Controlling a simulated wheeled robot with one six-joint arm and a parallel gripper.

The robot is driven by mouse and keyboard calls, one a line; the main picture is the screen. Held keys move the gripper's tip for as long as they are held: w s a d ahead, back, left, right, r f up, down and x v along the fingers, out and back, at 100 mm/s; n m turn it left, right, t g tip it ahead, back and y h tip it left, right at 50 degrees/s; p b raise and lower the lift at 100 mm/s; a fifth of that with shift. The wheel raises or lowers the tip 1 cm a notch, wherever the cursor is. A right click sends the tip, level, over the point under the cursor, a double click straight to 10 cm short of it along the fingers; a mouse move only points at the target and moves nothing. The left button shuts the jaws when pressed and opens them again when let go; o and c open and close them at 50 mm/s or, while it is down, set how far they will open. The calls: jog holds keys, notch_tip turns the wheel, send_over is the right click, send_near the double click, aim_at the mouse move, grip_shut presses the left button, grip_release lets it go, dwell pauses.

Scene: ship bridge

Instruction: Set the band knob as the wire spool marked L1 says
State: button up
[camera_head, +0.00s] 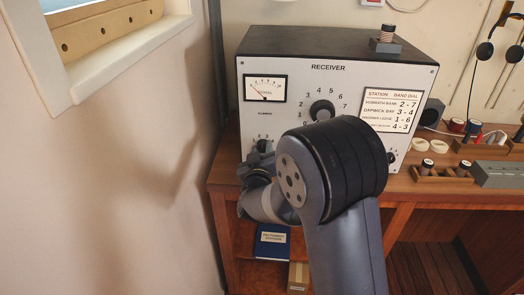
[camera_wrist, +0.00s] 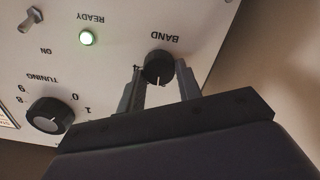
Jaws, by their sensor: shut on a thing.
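The black band knob (camera_wrist: 157,64) is on the receiver's pale front panel in the wrist view, which shows the panel upside down. Its white pointer line points toward the bottom of the picture. My gripper (camera_wrist: 160,74) is shut on the band knob, one finger on each side. In the head view the band knob (camera_head: 262,146) is at the panel's lower left, partly behind my wrist. A wire spool (camera_head: 387,33) stands on a dark base on the receiver's top. Other spools (camera_head: 461,167) stand in a wooden rack at right. I cannot read an L1 mark on any.
The receiver (camera_head: 335,45) carries a large tuning knob (camera_head: 322,110), a meter (camera_head: 265,88) and a station/band dial card (camera_head: 392,110). A wall is close on the left. My arm hides the panel's lower middle.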

jog(key=n+p, duration=0.1)
jog(key=n, duration=0.5)
jog(key=shift+a, duration=0.1)
jog(key=n+p, duration=0.2)
jog(key=n, duration=0.4)
jog(key=shift+f, duration=0.1)
jog(key=shift+n, duration=0.3)
jog(key=o, duration=1)
jog(key=shift+c, duration=0.2)
jog(key=s+b, duration=0.2)
jog(key=s, duration=0.8)
jog(key=shift+s+a, duration=0.2)
jog(key=shift+s, duration=0.2)
jog(key=shift+w, duration=0.1)
